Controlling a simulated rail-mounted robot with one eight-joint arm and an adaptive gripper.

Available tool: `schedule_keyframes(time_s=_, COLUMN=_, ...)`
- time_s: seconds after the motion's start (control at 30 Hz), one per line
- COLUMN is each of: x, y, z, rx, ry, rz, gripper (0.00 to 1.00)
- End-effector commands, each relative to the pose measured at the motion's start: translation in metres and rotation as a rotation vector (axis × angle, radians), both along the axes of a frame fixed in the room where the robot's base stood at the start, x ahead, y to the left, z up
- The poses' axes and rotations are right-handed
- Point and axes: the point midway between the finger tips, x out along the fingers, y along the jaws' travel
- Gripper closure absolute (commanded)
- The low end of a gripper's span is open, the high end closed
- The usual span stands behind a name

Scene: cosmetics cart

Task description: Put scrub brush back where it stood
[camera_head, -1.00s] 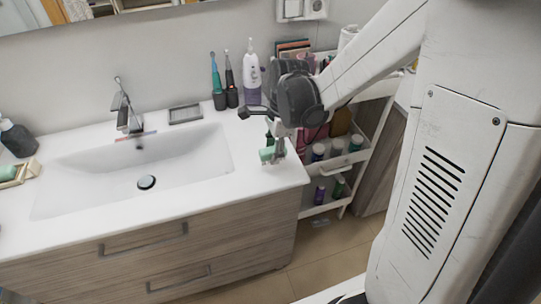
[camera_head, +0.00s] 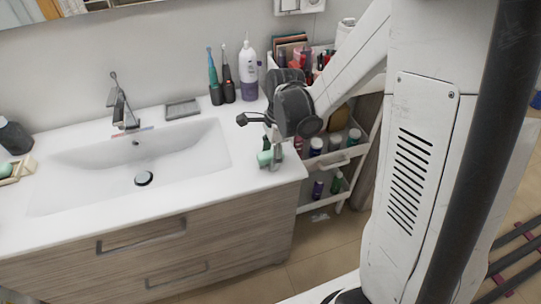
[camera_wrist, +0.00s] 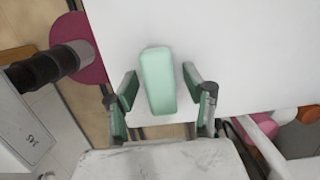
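A rounded mint-green block (camera_wrist: 157,80) lies between the two fingers of my gripper (camera_wrist: 160,92) in the wrist view. It may be the scrub brush, but I see no bristles. A gap shows on each side of it, so my gripper is open around it. In the head view the block (camera_head: 264,158) is at the right end of the white counter (camera_head: 225,190), beside my gripper (camera_head: 272,158). Whether it touches the counter I cannot tell for sure.
The sink basin (camera_head: 100,170) is to the left. Electric toothbrushes and a white-purple bottle (camera_head: 249,72) stand at the back. A white cart (camera_head: 345,155) with several bottles stands close at the right. A green item (camera_head: 8,170) sits in a wooden holder at far left.

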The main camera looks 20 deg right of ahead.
Motion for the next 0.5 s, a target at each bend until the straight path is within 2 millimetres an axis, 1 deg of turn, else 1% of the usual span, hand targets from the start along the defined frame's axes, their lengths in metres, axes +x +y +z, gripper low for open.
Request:
schedule_keyframes(time_s=0.2, x=0.000, y=0.000, z=0.001, rx=0.000, ry=0.000, rz=0.000, gripper=0.54)
schedule_keyframes(time_s=0.33, x=0.000, y=0.000, z=0.006, rx=0.000, ry=0.000, rz=0.000, gripper=0.54)
schedule_keyframes(time_s=0.43, x=0.000, y=-0.002, z=0.017, rx=0.000, ry=0.000, rz=-0.001, gripper=0.54)
schedule_keyframes(time_s=0.5, x=0.000, y=-0.004, z=0.028, rx=0.000, ry=0.000, rz=-0.001, gripper=0.54)
